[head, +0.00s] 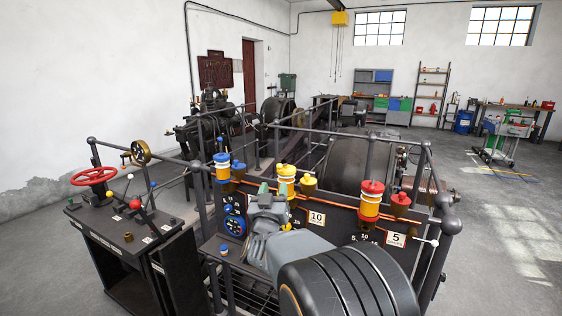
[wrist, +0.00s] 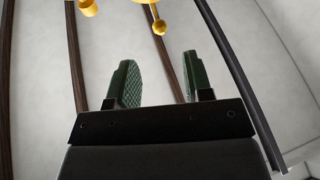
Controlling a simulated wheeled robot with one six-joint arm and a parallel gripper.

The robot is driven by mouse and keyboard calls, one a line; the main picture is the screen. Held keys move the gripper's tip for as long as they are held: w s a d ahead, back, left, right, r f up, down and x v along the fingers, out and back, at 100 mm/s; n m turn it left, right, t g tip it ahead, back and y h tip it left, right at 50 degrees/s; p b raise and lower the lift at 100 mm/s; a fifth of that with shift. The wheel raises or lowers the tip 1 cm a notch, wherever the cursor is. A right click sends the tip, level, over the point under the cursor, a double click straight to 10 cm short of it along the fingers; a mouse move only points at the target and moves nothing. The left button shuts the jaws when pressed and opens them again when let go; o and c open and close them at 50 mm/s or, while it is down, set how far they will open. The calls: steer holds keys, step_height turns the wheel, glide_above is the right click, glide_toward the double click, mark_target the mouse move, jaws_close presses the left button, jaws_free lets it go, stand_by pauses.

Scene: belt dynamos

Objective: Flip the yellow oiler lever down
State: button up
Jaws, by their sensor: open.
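The yellow oiler (head: 287,180) stands on the dark panel between a blue-banded oiler and a red one. In the wrist view a yellow ball on a short stem (wrist: 159,27), which looks like its lever knob, shows near the top, beyond the fingertips and about between them. A second yellow part (wrist: 88,8) is at the upper left. My gripper (head: 275,194) is just left of the yellow oiler in the head view and hides part of the panel. Its green padded fingers (wrist: 160,76) are apart with nothing between them. The lever's tilt cannot be told clearly.
The blue oiler (head: 222,166) is left of my gripper and the red oiler (head: 371,198) is to the right. Dark railings (head: 367,160) surround the machine. A control desk (head: 120,230) with a red handwheel (head: 93,176) stands at left. Open floor (head: 500,240) lies to the right.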

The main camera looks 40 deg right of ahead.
mark_target(280, 165)
steer(key=p+x, duration=0.3)
steer(key=x, duration=0.8)
steer(key=shift+w, duration=0.2)
steer(key=shift+d+r, duration=0.1)
steer(key=shift+d, duration=0.05)
steer(key=shift+c, duration=0.3)
jaws_close()
steer(key=f+b, duration=0.1)
steer(key=b, duration=0.2)
steer(key=shift+t, duration=0.4)
steer(key=shift+s+n+t+h+b, duration=0.1)
steer(key=shift+n+t+h+b, duration=0.25)
steer(key=shift+b, duration=0.75)
steer(key=shift+r, duration=0.3)
